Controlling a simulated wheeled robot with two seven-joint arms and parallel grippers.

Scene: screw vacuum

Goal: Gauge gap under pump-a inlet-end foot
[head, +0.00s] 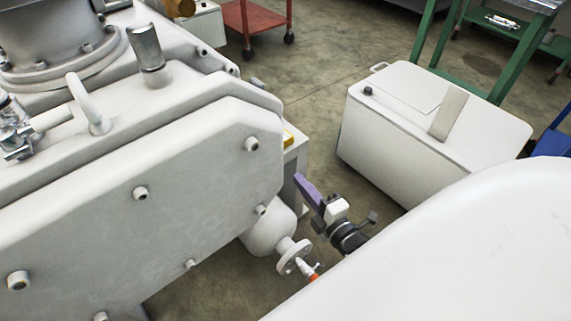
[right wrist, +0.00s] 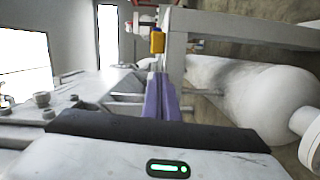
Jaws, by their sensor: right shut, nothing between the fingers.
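The pump (head: 150,190), a large off-white machine with a bolted end plate, fills the left of the head view. My right gripper (head: 299,180) has purple fingers and is low beside the pump's right end, just above a white cylinder (head: 268,232) with a flange. In the right wrist view the purple fingers (right wrist: 161,95) are shut together and empty, with the white cylinder (right wrist: 245,88) to their right. A small yellow part (right wrist: 157,42) shows beyond the fingertips. I cannot make out the inlet-end foot, its gap or a gauge. My left gripper is not in view.
A white cabinet (head: 420,120) stands right of the gripper, with bare floor (head: 320,100) between it and the pump. A red cart (head: 258,18) and a green-framed table (head: 480,50) stand behind. A grey beam (right wrist: 177,50) runs close beside the fingers.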

